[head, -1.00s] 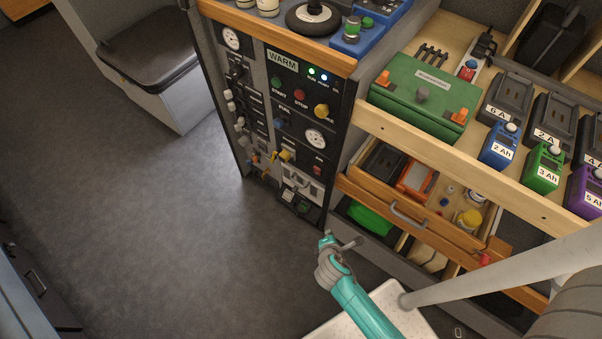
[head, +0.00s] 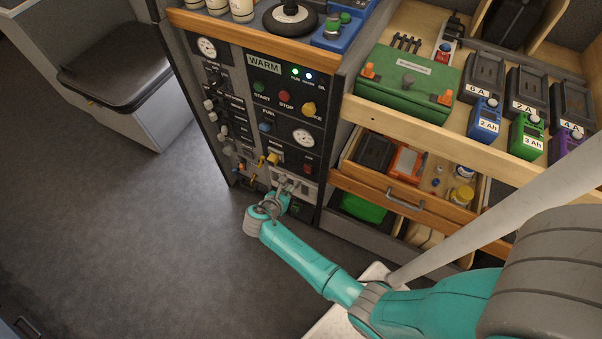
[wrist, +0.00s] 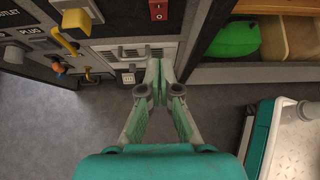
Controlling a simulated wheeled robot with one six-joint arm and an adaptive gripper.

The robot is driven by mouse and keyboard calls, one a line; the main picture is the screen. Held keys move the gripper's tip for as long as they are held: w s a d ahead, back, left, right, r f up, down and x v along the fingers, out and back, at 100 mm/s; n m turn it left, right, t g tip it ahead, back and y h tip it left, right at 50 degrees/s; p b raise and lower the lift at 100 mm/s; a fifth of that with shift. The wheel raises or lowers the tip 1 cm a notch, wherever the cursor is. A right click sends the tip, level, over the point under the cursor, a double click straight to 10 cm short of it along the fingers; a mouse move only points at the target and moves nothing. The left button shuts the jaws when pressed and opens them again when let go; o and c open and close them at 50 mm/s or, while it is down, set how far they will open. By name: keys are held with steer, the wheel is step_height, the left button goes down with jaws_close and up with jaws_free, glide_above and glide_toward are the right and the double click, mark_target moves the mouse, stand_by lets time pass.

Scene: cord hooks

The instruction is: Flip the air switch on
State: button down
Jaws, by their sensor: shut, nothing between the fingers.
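The dark control panel (head: 262,130) carries several knobs and switches. A small red rocker switch (head: 308,168) sits low on its right side. It also shows at the top edge of the wrist view (wrist: 158,10). Its label is too small to read, so I cannot confirm that it is the air switch, or tell its position. My gripper (wrist: 157,68) is shut and empty, its fingertips together in front of the light vented plate below the red switch. In the head view, my gripper (head: 283,188) is at the panel's lower part. I cannot tell whether it touches.
Yellow levers (wrist: 64,38) stick out left of the gripper. A grey bar handle (wrist: 133,50) lies just behind the fingers. A drawer with a handle (head: 405,200) and a shelf with a green bin (wrist: 232,38) are to the right. The floor at left is open.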

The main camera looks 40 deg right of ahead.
glide_toward(307, 169)
steer(key=d+f, duration=0.1)
steer(key=f, duration=0.1)
steer(key=w+d+f, duration=0.1)
steer(key=d+f, duration=0.1)
steer(key=shift+w+d+f, duration=0.1)
steer(key=shift+d+f, duration=0.15)
steer(key=shift+f, duration=0.05)
steer(key=shift+w+d, duration=0.2)
steer(key=shift+d, duration=0.4)
steer(key=shift+w+d+r+y, duration=0.1)
steer(key=shift+d+r+y, duration=0.05)
steer(key=shift+d+y, duration=0.25)
steer(key=shift+r, duration=0.15)
